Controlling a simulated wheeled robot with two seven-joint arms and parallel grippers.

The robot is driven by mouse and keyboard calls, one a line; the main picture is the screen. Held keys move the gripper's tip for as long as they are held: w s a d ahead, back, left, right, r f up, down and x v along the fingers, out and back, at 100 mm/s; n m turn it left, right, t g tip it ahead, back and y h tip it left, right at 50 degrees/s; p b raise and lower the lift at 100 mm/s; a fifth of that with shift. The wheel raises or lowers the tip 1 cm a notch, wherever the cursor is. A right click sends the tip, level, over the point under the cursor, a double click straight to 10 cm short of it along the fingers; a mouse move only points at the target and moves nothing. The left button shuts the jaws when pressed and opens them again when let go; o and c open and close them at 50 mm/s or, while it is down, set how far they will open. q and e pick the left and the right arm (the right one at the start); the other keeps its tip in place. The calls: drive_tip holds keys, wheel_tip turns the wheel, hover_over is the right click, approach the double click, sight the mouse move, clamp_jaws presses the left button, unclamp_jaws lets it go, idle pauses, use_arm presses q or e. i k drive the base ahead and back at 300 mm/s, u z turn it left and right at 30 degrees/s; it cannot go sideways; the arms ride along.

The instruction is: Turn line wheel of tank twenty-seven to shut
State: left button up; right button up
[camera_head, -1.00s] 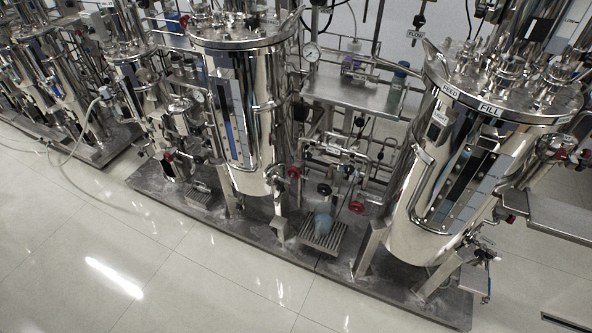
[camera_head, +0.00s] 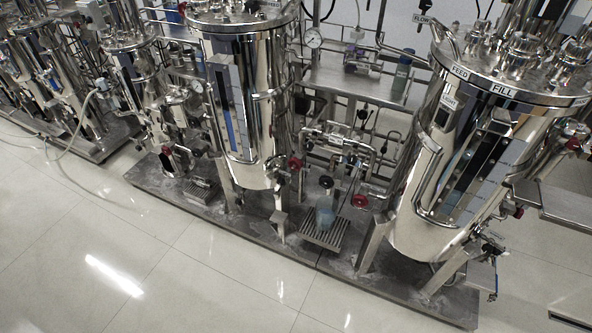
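Several steel tanks stand on dark skids; I read no tank number, so I cannot tell which is tank twenty-seven. The large right tank (camera_head: 420,190) has labels reading FEED and FILL on its lid. The middle tank (camera_head: 245,100) stands to its left. On the pipework between them are a black handwheel (camera_head: 326,182), a red wheel (camera_head: 359,201) and another red wheel (camera_head: 294,163) beside the middle tank. A red fitting also shows at the right tank's right side. I cannot tell which wheel is the line wheel or how it is set. Neither of my grippers shows.
A bluish bottle (camera_head: 325,214) stands on a slatted grate (camera_head: 322,236) on the skid. A steel ledge (camera_head: 570,205) juts out at the right. The pale tiled floor (camera_head: 190,285) in front is clear.

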sight(298, 164)
drive_tip(key=z, duration=0.6)
drive_tip(key=i, duration=1.1)
drive_tip(key=u, duration=0.45)
